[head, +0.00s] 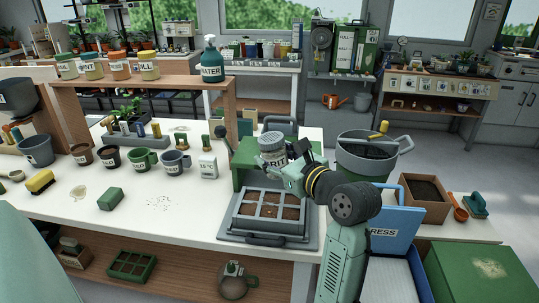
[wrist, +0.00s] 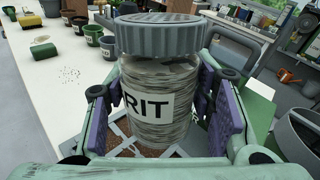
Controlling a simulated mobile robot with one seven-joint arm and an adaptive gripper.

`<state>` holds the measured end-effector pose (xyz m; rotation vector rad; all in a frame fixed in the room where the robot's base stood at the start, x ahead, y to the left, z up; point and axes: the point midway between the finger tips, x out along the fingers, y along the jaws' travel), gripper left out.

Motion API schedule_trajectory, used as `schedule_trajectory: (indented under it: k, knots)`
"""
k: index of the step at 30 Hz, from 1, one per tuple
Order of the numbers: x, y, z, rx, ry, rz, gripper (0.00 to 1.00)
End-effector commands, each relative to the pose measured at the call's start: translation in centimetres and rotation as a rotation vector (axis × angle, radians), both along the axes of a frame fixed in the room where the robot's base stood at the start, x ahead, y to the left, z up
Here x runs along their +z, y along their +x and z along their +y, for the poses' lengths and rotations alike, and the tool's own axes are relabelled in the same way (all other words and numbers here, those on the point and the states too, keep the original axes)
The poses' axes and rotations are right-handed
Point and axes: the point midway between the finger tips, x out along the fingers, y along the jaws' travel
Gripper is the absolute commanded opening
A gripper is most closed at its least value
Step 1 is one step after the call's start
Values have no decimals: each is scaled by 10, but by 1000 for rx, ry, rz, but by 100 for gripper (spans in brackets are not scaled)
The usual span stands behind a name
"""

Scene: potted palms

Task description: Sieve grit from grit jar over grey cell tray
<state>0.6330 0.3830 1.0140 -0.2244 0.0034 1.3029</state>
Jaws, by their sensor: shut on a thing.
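The grit jar (head: 272,150) is a clear jar of grey grit with a grey ribbed lid and a label reading GRIT. My gripper (head: 292,172) is shut on it and holds it upright above the back part of the grey cell tray (head: 233,216). In the wrist view the grit jar (wrist: 160,85) stands between the purple pads of my gripper (wrist: 158,112), lid at the top. The tray's cells hold brown soil and show partly below the jar. The gap between jar and tray is hard to judge.
A green block or stand (head: 247,165) is behind the tray. Cups (head: 141,160) and a thermometer block (head: 208,167) stand left.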

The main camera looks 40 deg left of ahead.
Motion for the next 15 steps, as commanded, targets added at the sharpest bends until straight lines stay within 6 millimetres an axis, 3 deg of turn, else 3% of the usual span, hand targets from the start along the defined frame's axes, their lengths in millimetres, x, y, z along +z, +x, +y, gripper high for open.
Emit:
schedule_trajectory:
  k: [1, 7, 10, 15]
  knots:
    - [-11, 3, -3, -4, -44, -39, 16]
    - [-35, 10, -12, -3, -233, -177, 16]
    - [-31, 12, -16, -2, -327, -240, 16]
    - [-48, 16, -22, -1, -504, -369, 16]
